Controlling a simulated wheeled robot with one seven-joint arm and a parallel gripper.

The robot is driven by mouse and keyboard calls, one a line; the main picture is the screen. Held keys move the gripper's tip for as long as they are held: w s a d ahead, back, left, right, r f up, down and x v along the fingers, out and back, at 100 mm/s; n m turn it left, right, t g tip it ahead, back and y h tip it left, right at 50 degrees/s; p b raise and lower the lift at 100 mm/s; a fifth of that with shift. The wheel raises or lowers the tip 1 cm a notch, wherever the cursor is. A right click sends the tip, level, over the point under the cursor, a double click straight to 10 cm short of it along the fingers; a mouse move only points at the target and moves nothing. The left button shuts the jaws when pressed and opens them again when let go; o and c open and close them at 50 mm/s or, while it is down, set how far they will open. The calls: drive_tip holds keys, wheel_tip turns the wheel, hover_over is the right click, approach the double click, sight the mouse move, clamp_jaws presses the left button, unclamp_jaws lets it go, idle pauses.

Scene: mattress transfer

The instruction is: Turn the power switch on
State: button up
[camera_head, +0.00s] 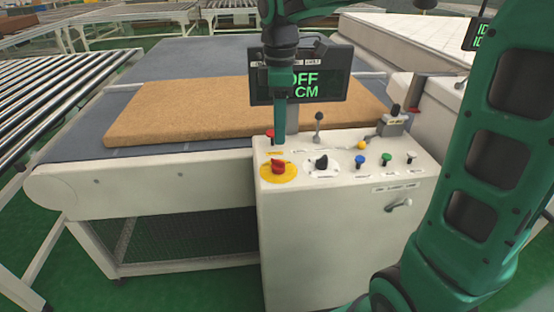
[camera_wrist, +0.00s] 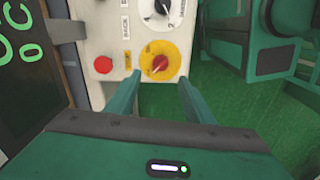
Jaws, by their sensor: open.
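The power switch is probably the red rotary knob (camera_head: 278,167) on a round yellow plate, at the left front of the white control box (camera_head: 315,235). In the wrist view the red knob (camera_wrist: 160,63) sits just beyond and between my fingertips. My gripper (camera_wrist: 160,82) is open and empty, with a finger on each side of the knob's line. In the head view my gripper (camera_head: 279,138) points down above and behind the knob, seemingly apart from it. A dark display (camera_head: 325,88) behind the gripper reads "OFF" and "CM" in green, partly hidden by my arm.
Beside the yellow plate are a small red button (camera_wrist: 103,65) and a black selector knob (camera_head: 321,162). Blue, green and white buttons, a yellow-knobbed lever (camera_head: 362,145) and a thin upright lever (camera_head: 318,120) stand nearby. A brown mattress (camera_head: 190,108) lies on the conveyor behind.

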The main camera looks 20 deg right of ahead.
sight(279, 160)
wheel_tip(279, 160, down, 11)
drive_tip(key=shift+r, duration=0.15)
idle(0.4)
drive_tip(key=c, duration=1)
